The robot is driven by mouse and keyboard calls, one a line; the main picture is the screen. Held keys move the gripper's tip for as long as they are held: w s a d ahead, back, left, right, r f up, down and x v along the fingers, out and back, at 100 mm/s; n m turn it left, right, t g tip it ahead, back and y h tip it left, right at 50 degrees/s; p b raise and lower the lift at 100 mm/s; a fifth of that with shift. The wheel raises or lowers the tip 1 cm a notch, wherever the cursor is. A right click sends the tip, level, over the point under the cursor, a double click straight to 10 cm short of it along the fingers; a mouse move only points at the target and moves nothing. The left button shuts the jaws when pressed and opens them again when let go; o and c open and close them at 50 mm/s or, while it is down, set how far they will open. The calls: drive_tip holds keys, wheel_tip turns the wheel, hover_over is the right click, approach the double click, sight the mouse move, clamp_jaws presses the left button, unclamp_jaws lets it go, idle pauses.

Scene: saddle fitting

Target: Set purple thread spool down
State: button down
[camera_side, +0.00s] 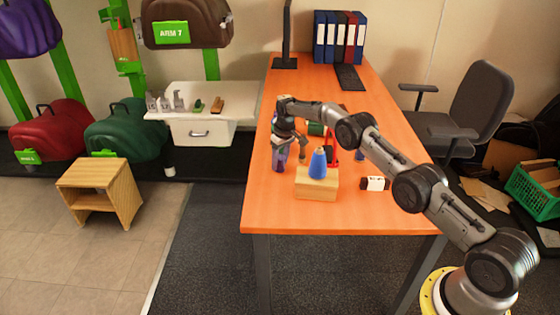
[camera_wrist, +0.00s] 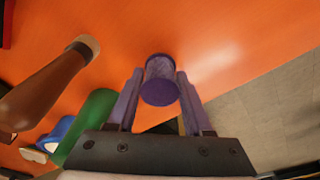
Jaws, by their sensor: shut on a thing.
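The purple thread spool (camera_wrist: 160,82) sits between the two fingers of my gripper (camera_wrist: 160,98) in the wrist view, with its round end facing the camera. My gripper is shut on it. In the side view my gripper (camera_side: 283,142) points down over the left part of the orange table (camera_side: 350,215), and the purple spool (camera_side: 279,158) shows small at its tips, partly covered by the fingers. I cannot tell whether the spool touches the tabletop.
A black-and-white block (camera_side: 375,184) lies farther right. A brown handled tool (camera_wrist: 40,92) and a green object (camera_wrist: 88,125) lie left in the wrist view. The table's front is clear.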

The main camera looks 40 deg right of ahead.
drive_tip(key=shift+c, duration=1.5)
unclamp_jaws()
drive_tip(key=shift+f, duration=0.1)
wheel_tip(320, 180, up, 12)
drive_tip(key=s, duration=0.2)
drive_tip(key=shift+r, duration=0.2)
wheel_tip(320, 180, up, 13)
hover_over(284, 159)
drive_tip(key=s+a, duration=0.4)
drive_tip(key=s, duration=0.2)
drive_tip(key=s+a+r+t, duration=0.2)
drive_tip(key=s+a+r, duration=0.3)
drive_tip(key=s+r, duration=0.6)
drive_tip(key=s+a, duration=0.3)
drive_tip(key=s, duration=1.3)
drive_tip(key=s+f+t, duration=0.1)
drive_tip(key=s+f, duration=0.2)
drive_tip(key=s, duration=0.5)
drive_tip(key=s+a+f, duration=0.1)
drive_tip(key=s+f, duration=0.2)
drive_tip(key=s, duration=0.5)
drive_tip(key=shift+a+f+t, duration=0.2)
drive_tip(key=shift+a+t, duration=0.1)
drive_tip(key=shift+t, duration=0.1)
